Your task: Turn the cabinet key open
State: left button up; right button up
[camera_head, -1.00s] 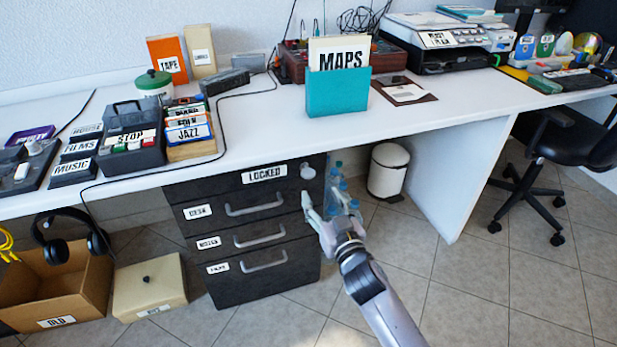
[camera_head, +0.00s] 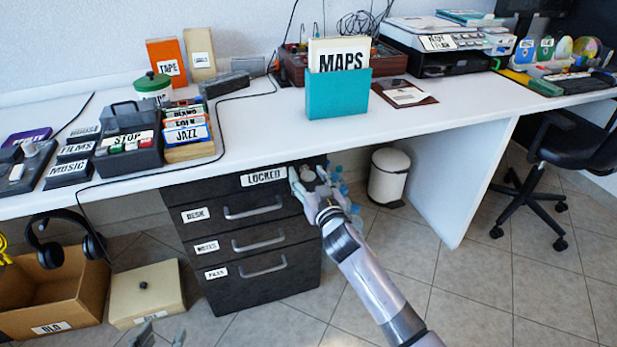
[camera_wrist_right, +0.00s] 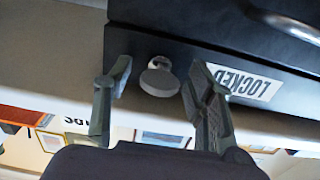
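The black drawer cabinet (camera_head: 228,293) stands under the desk, with a white LOCKED label (camera_head: 264,177) on its top panel. The round grey key (camera_head: 308,174) is at the panel's right end, partly hidden by my right gripper (camera_head: 307,174). In the right wrist view, the key (camera_wrist_right: 159,78) lies between the two spread fingers of my right gripper (camera_wrist_right: 158,75), with a gap on each side. The LOCKED label (camera_wrist_right: 247,86) is upside down there. My left gripper (camera_head: 161,335) shows only its spread fingertips at the bottom edge of the head view, empty.
The white desk top (camera_head: 255,125) overhangs the cabinet. Blue bottles (camera_head: 338,178) and a white bin (camera_head: 388,177) stand right of the cabinet. A cardboard box (camera_head: 90,295) and a cream box (camera_head: 160,291) are on the floor at left.

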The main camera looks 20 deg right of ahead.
jog(key=c, duration=1.1)
pick_arm(q)
jog(key=shift+s, duration=0.1)
pick_arm(e)
jog(key=n+p, duration=0.2)
jog(key=n, duration=0.3)
jog(key=n+p, duration=0.1)
jog(key=n, duration=0.8)
jog(key=shift+p, duration=0.3)
pick_arm(q)
jog(key=s+a+f+g+y, duration=0.1)
jog(key=s+a+f+g, duration=0.1)
jog(key=s, duration=0.4)
jog(key=s+a+f+g+y, duration=0.1)
jog(key=s+a+f+g, duration=0.1)
jog(key=s+f+g, duration=0.2)
jog(key=shift+s+a+g, duration=0.25)
jog(key=shift+s+g, duration=0.85)
jog(key=shift+s, duration=0.45)
pick_arm(e)
jog(key=shift+n, duration=1.9)
